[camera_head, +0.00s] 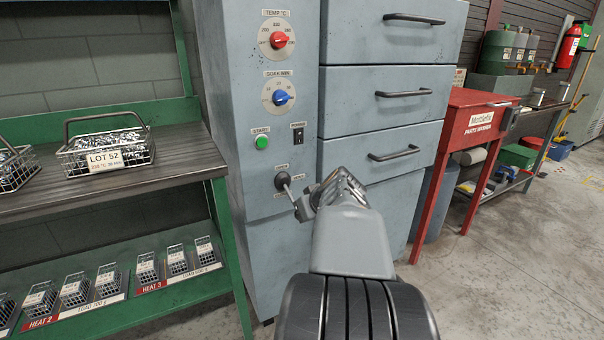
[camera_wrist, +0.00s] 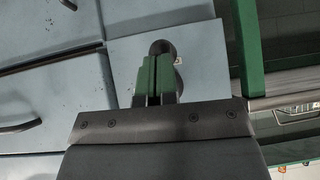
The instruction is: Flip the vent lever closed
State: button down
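The vent lever (camera_head: 290,193) is on the lower left of the grey oven front, below the green start button. Its round pivot (camera_head: 283,178) shows, and its arm slants down and to the right toward my gripper (camera_head: 300,207). In the wrist view the lever's dark round knob (camera_wrist: 162,47) lies just past the green-padded fingertips of my gripper (camera_wrist: 156,72). A grey round part, likely the pivot (camera_wrist: 178,80), is partly hidden behind them. The fingers are close together with a thin line between them. Whether the lever's shaft is between them is hidden.
Drawers with handles (camera_head: 396,152) are just right of my gripper. The dials (camera_head: 278,40) and start button (camera_head: 262,142) are above the lever. A green-framed bench (camera_head: 170,170) with wire baskets (camera_head: 107,155) stands at left. A red parts washer (camera_head: 480,125) stands at right.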

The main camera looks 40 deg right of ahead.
jog(key=shift+f, duration=0.2)
jog(key=s+p+v, duration=0.1)
jog(key=p+v, duration=0.3)
jog(key=v, duration=1)
jog(key=shift+d+f, duration=0.2)
jog(key=shift+f, duration=0.2)
